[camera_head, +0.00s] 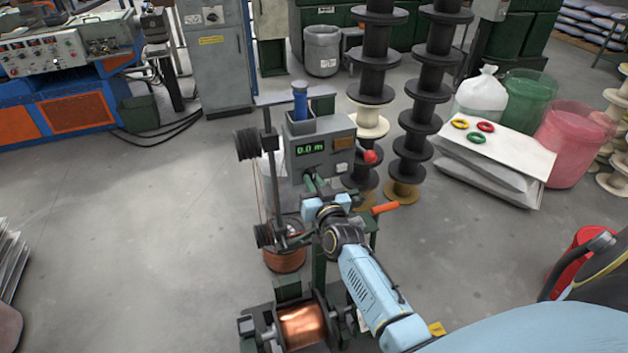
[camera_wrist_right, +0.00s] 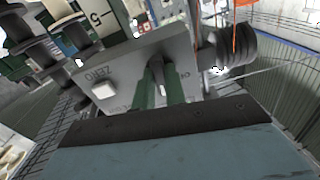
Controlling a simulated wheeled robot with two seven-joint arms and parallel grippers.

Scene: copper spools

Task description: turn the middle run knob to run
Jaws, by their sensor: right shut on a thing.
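The grey machine box (camera_head: 320,158) with a green "0.0 m" display (camera_head: 310,148) stands in the middle of the head view. My right gripper (camera_head: 311,184) reaches its front from below. In the right wrist view the same box face (camera_wrist_right: 112,82) shows upside down, with a white button beside the word ZERO. There the two green fingers (camera_wrist_right: 160,84) are closed on a small dark knob (camera_wrist_right: 158,70) on that face. Most of the knob is hidden between the fingers, and I cannot read which way it points. My left gripper is out of view.
A red ball knob (camera_head: 370,157) and an orange handle (camera_head: 385,208) stick out right of the box. A copper spool (camera_head: 303,325) sits below, near my right arm. Stacks of black spools (camera_head: 410,148) stand behind right. The floor at left is clear.

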